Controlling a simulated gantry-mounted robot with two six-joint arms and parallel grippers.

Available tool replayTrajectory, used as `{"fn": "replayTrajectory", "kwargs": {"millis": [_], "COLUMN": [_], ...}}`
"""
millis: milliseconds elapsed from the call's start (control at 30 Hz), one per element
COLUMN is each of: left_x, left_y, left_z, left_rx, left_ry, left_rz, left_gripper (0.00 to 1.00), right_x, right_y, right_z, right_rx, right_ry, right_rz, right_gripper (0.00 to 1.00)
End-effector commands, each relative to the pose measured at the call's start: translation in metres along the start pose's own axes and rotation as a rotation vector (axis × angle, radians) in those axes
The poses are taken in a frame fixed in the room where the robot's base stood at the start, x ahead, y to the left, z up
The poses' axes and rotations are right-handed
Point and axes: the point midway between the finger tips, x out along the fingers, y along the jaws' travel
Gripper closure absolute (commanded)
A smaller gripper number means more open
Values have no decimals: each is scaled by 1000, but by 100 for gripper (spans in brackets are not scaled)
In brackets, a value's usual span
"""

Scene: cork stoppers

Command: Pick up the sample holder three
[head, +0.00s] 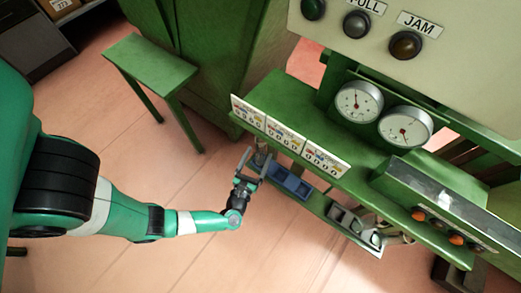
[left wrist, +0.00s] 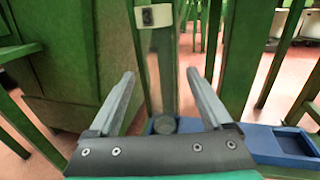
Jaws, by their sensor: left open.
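A tall, see-through sample holder (left wrist: 163,75) stands upright in the left wrist view, with a pale tag (left wrist: 157,16) near its top; the small mark on the tag looks like a 3. Its round lower end is at a blue tray (left wrist: 262,136), which also shows in the head view (head: 290,184). My left gripper (left wrist: 160,74) is open, with one finger on each side of the holder in that view and no clear contact. In the head view, my left gripper (head: 261,156) is at the tray's left end and partly covers the holder. My right gripper is not in view.
Three illustrated cards (head: 287,134) stand along the green shelf edge above the tray. A grey tray (head: 352,226) lies further right. Two dials (head: 380,112) are on the green machine. A green stool (head: 150,68) stands left; open floor (head: 150,160) lies between.

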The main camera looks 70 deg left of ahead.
Motion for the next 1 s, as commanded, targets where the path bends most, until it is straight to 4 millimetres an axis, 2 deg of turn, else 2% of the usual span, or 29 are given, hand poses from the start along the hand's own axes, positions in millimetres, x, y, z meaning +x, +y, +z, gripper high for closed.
{"fn": "replayTrajectory", "kwargs": {"millis": [100, 200, 467, 900, 1000], "left_x": [20, 31, 34, 33, 33], "left_y": [2, 2, 1, 1, 1], "left_z": [-2, -1, 0, 0, 0], "left_rx": [-3, -2, 0, 0, 0], "left_ry": [-2, -1, 0, 0, 0], "left_rz": [8, 4, -1, -1, 0], "left_gripper": [17, 17, 19, 98, 100], "right_x": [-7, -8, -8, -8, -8], "right_y": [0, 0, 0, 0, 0], "right_z": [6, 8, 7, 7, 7], "right_rx": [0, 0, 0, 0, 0], "right_ry": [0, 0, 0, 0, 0], "right_rz": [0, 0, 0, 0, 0], "right_gripper": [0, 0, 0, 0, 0]}}
